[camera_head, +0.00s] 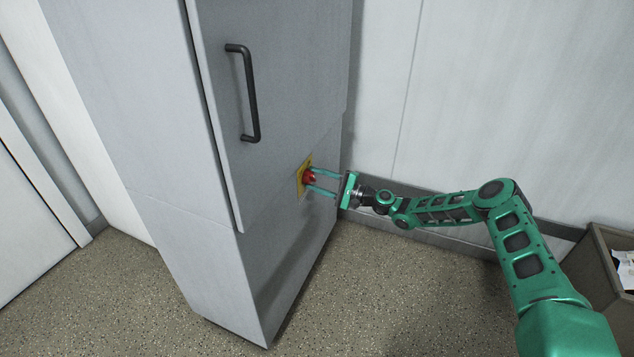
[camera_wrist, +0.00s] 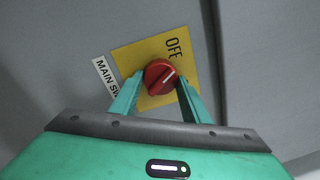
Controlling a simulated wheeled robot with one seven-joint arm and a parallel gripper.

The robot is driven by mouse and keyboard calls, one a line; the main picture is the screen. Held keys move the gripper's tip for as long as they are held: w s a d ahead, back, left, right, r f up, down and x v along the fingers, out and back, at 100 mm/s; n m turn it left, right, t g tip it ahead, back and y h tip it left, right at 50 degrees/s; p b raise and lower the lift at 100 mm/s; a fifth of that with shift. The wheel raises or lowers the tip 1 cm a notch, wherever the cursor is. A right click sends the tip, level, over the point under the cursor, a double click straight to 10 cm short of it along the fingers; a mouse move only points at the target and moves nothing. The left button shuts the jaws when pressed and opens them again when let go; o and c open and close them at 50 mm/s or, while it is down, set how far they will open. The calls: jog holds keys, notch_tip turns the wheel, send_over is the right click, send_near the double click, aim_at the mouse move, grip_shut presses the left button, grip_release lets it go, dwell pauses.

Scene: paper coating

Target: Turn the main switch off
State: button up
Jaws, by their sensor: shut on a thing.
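The main switch is a red rotary knob (camera_head: 309,177) on a yellow plate (camera_head: 301,188), on the side face of a tall grey cabinet. A white label (camera_wrist: 104,74) reads "MAIN SW", the rest hidden by a finger. My gripper (camera_head: 314,179) reaches the knob from the right, its two teal fingers shut on either side of it; they also show in the wrist view (camera_wrist: 158,92).
The grey cabinet (camera_head: 255,190) has a black bar handle (camera_head: 250,92) on its door above the switch. A wall (camera_head: 450,100) stands close behind my arm. A brown bin (camera_head: 600,265) with papers stands at the right. The speckled floor in front is clear.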

jog(key=shift+s+a+n, duration=0.1)
jog(key=shift+n, duration=1.2)
jog(key=shift+s+f+n+g, duration=0.1)
jog(key=shift+f+n+g, duration=0.05)
jog(key=shift+n+g, duration=0.2)
jog(key=o, duration=1)
jog(key=shift+o, duration=0.2)
jog(key=shift+d, duration=0.3)
jog(key=v, duration=1)
jog(key=shift+d+f, duration=0.1)
jog(key=shift+f, duration=0.05)
